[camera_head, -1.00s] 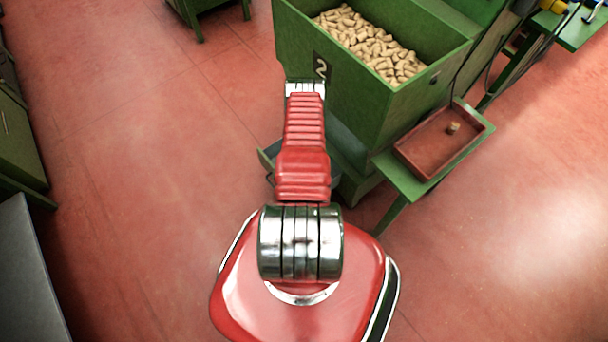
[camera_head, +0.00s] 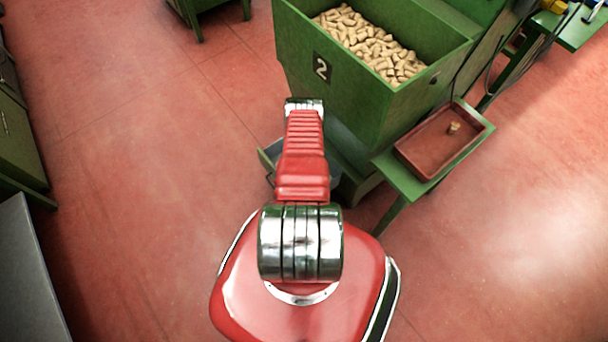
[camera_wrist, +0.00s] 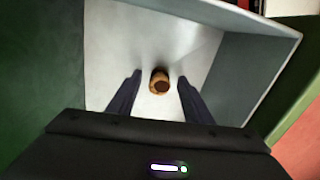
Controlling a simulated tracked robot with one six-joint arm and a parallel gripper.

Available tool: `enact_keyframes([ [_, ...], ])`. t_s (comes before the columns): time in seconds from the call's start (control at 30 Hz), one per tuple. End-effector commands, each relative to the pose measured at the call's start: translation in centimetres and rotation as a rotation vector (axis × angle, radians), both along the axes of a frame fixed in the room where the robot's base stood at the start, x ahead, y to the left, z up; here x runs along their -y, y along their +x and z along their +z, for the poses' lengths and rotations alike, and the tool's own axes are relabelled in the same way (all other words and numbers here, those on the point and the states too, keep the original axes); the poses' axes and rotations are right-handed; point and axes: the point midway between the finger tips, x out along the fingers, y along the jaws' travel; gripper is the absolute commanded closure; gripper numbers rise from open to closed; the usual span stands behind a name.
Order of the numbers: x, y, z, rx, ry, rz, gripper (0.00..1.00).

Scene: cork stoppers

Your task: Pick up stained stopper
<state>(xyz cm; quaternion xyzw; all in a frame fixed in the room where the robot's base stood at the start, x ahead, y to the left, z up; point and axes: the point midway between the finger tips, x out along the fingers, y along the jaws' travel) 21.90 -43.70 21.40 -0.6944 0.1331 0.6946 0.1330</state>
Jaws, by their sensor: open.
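In the wrist view, the stained stopper (camera_wrist: 160,82), a tan cork with a dark brown end, lies on the pale floor of a grey bin (camera_wrist: 112,50). My gripper (camera_wrist: 158,78) is open, with one dark finger on each side of the stopper and a gap to each. I cannot tell how far the fingertips are above the bin floor. In the head view, my arm hides the gripper and the stopper. Part of the grey bin (camera_head: 272,152) shows low beside my arm.
A green hopper (camera_head: 345,100) marked 2 holds many corks (camera_head: 370,42). A red-brown tray (camera_head: 425,150) with one cork (camera_head: 453,127) sits on a green side shelf at the right. The bin's walls (camera_wrist: 262,60) rise around the gripper. Open red floor lies at the left.

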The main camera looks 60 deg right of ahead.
Motion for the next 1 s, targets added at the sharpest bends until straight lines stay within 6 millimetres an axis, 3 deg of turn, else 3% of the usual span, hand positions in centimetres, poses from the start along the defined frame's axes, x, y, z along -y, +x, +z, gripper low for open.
enact_keyframes([
  [0.13,0.00,0.00,0.01,0.000,0.000,0.000,0.54],
  [0.73,0.00,-0.02,0.01,0.000,0.000,0.000,0.96],
  [1.0,0.01,-0.03,0.05,0.000,0.000,-0.001,0.98],
])
